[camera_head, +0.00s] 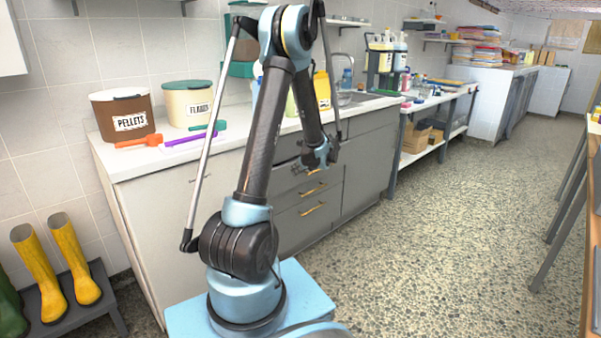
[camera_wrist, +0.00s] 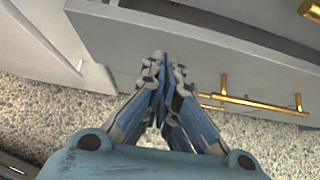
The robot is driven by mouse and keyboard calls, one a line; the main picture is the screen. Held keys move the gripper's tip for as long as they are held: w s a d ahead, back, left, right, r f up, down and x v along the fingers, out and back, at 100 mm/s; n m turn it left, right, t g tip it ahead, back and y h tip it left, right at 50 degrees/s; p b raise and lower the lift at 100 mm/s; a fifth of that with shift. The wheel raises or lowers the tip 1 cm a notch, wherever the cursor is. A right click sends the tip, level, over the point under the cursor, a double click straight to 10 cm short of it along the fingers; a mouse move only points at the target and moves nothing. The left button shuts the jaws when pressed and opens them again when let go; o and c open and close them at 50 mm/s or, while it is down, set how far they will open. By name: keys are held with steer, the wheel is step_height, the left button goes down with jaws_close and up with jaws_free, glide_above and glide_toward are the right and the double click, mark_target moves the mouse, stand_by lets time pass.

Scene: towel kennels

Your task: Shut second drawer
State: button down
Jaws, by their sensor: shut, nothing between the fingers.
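The grey drawer stack sits in the counter front, behind my gripper (camera_head: 318,158) in the head view. The second drawer (camera_head: 300,194) is a plain grey front with a gold bar handle. In the wrist view a wide grey drawer front (camera_wrist: 150,50) lies beyond my fingers, with a gold bar handle (camera_wrist: 255,102) to their right. Its upper edge seems to stand a little out from the cabinet, but how far is unclear. My gripper (camera_wrist: 163,62) is shut and empty, its tips in front of this drawer front, left of the handle. Contact cannot be told.
Another gold handle (camera_wrist: 310,10) shows at the upper right of the wrist view. A pellets bin (camera_head: 122,115) and a flakes bin (camera_head: 188,103) stand on the counter. Yellow boots (camera_head: 78,270) stand at the left. The speckled floor (camera_head: 440,240) to the right is clear.

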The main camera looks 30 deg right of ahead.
mark_target(287, 164)
steer(key=shift+w+a, duration=0.1)
steer(key=shift+w, duration=0.75)
steer(key=shift+w+a+r, duration=0.1)
steer(key=shift+w+a, duration=0.15)
steer(key=shift+w, duration=0.9)
steer(key=shift+w+a, duration=0.2)
steer(key=shift+w, duration=0.95)
steer(key=v, duration=1.2)
steer(key=shift+s, duration=0.2)
